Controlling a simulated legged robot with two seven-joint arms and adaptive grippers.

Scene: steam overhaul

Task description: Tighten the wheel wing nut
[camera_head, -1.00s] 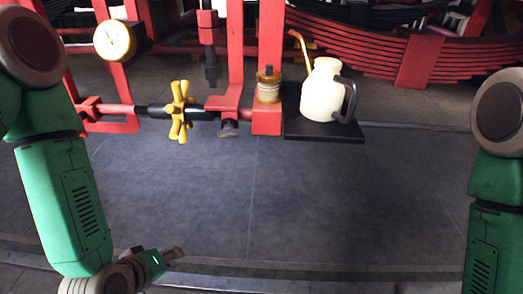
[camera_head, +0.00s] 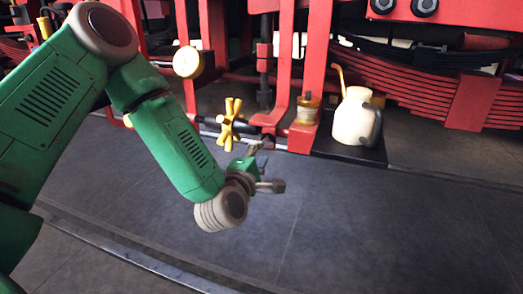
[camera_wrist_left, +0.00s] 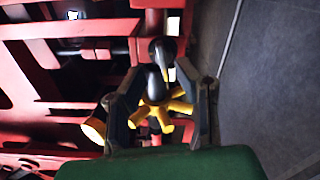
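The yellow wheel wing nut (camera_head: 229,125), with several stubby arms, sits on a horizontal shaft of the red frame. My left gripper (camera_head: 264,166) is low and to the right of the nut in the head view, with its two fingers spread. In the left wrist view the wing nut (camera_wrist_left: 165,112) shows in the gap between the open fingers (camera_wrist_left: 158,92), seemingly beyond them. The gripper holds nothing, and I see no contact with the nut. My right gripper is out of view.
A round gauge (camera_head: 188,62) is above the nut. A brass-coloured cup (camera_head: 306,108) stands on the red frame, beside a cream oil can (camera_head: 355,118) with a yellow spout on a black shelf (camera_head: 372,155). The grey floor (camera_head: 350,215) in front is clear.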

